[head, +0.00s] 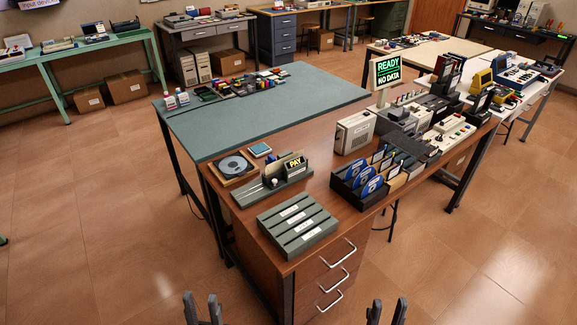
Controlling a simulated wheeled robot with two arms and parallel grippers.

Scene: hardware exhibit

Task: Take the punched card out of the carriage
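A grey-green device (262,192) stands on the near left part of the brown desk. A tan upright piece (274,170) sits on it, beside a small black display (294,163) reading PAY. The tan piece may be the punched card in its carriage; at this size I cannot tell. My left gripper (203,310) and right gripper (387,312) show at the bottom edge, fingers pointing up and apart. Both are empty and away from the desk, in front of its near end.
A slotted grey-green block (297,226) lies in front of the device. A disc on a tan base (232,166) is behind it. A black rack (345,190) with blue discs stands to the right. Drawer handles (337,253) stick out from the desk's near side. Open floor lies left.

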